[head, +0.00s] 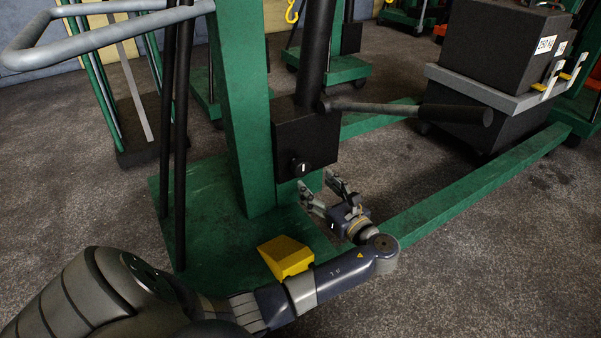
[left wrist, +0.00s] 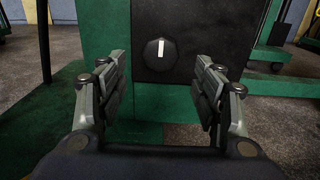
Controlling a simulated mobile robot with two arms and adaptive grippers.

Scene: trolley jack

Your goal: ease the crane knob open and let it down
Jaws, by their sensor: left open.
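The crane knob (head: 300,168) is a small round black knob with a white mark, low on the black pump block (head: 312,138) of the green crane (head: 243,110). In the left wrist view the knob (left wrist: 160,54) sits straight ahead, its white mark close to upright. My left gripper (head: 318,188) is open and empty, just below and to the right of the knob in the head view. In the left wrist view its two fingers (left wrist: 160,85) stand apart on either side below the knob, not touching it. My right gripper is not in view.
A black lever (head: 410,108) sticks out right from the pump block. A yellow wedge (head: 286,257) lies on the green base plate beside my left arm. A green leg (head: 480,190) runs to the right, near a black load (head: 500,50). A grey handle (head: 100,30) is at upper left.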

